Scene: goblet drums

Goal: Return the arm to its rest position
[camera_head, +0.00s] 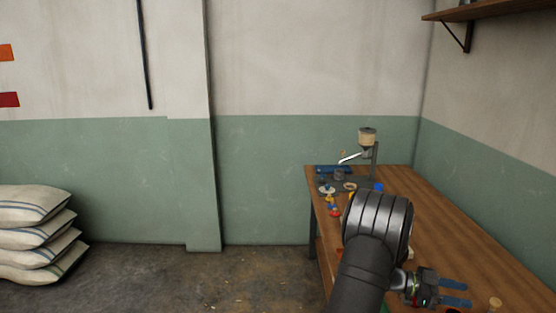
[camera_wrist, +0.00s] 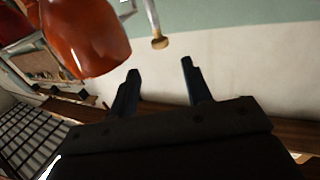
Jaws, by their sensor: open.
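My gripper (camera_head: 468,293) is at the right in the head view, over the wooden table (camera_head: 440,205), with its two blue-grey fingers pointing right. In the wrist view the fingers of my gripper (camera_wrist: 160,69) stand apart with nothing between them. My dark arm reaches up from the bottom of the head view, bends over, and hides part of the table. A glossy orange-red rounded object (camera_wrist: 88,35) fills the upper left of the wrist view, beyond and left of the fingers; I cannot tell what it is.
A stand with a tan-topped cup (camera_head: 367,136) is at the table's far end, among several small coloured items. A light wood piece (camera_head: 495,304) shows near the gripper. A shelf (camera_head: 490,10) is high right. Sacks (camera_head: 35,232) lie left. The floor between is clear.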

